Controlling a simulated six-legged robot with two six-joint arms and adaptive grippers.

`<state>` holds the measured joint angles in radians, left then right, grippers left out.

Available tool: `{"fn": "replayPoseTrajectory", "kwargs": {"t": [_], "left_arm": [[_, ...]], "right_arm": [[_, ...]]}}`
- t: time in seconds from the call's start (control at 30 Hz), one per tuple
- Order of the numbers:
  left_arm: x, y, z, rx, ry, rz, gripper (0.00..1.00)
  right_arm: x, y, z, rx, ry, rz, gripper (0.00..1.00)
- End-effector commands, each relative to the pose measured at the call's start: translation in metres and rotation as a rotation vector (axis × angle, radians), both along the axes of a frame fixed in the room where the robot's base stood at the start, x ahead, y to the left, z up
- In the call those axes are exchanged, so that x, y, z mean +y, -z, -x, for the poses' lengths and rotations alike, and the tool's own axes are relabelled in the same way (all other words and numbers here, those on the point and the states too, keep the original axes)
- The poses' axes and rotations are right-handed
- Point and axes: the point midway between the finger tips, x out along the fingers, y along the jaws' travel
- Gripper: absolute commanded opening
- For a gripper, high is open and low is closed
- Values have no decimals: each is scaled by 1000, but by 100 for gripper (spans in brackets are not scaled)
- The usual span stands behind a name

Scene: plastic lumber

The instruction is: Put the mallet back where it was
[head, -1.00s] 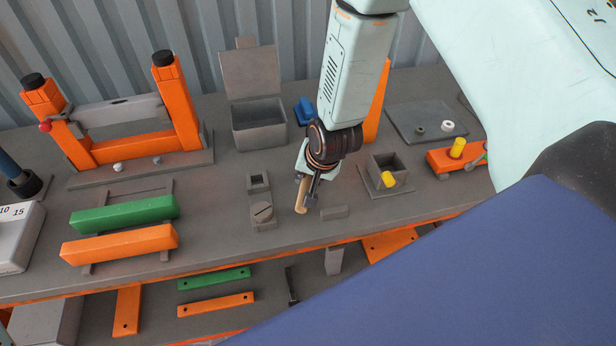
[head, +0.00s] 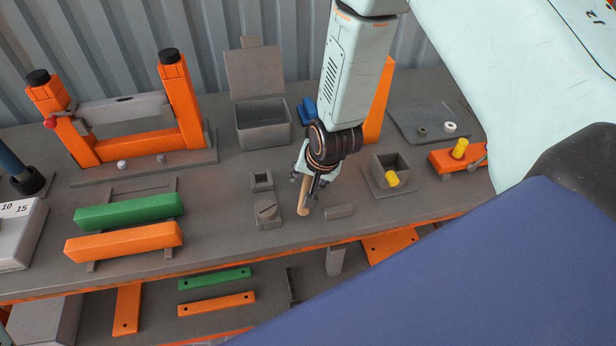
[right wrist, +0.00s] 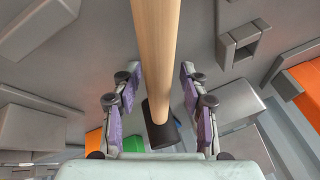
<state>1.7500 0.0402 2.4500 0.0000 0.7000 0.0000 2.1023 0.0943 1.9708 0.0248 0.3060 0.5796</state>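The mallet's pale wooden handle (head: 303,198) shows below my right gripper (head: 305,188), above the grey bench. In the right wrist view the handle (right wrist: 158,45) runs down between the fingers, with a dark cylindrical piece (right wrist: 159,125) at its far end. The fingers of my right gripper (right wrist: 158,100) stand apart with purple pads, and gaps show between the pads and the handle. In the head view the gripper hides the mallet's upper part; I cannot tell whether the mallet rests on something. My left gripper is not in view.
Left of the gripper stand a slotted grey block (head: 266,212) and a small square socket (head: 262,180). A small grey bar (head: 339,212) lies right of the handle. An open grey box (head: 264,125) and an orange wedge (head: 378,105) are behind. A square holder (head: 391,172) stands to the right.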

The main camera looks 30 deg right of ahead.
Motion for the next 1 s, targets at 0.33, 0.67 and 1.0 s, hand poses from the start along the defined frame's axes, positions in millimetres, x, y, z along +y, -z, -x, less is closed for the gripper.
{"fn": "replayPoseTrajectory", "kwargs": {"t": [0.33,0.67,1.0], "left_arm": [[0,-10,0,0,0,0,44],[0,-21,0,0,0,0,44],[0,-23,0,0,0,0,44]], "right_arm": [[0,-47,19,-2,1,-1,44],[0,-101,44,-1,1,-1,44],[0,-113,51,1,0,-1,44]]}}
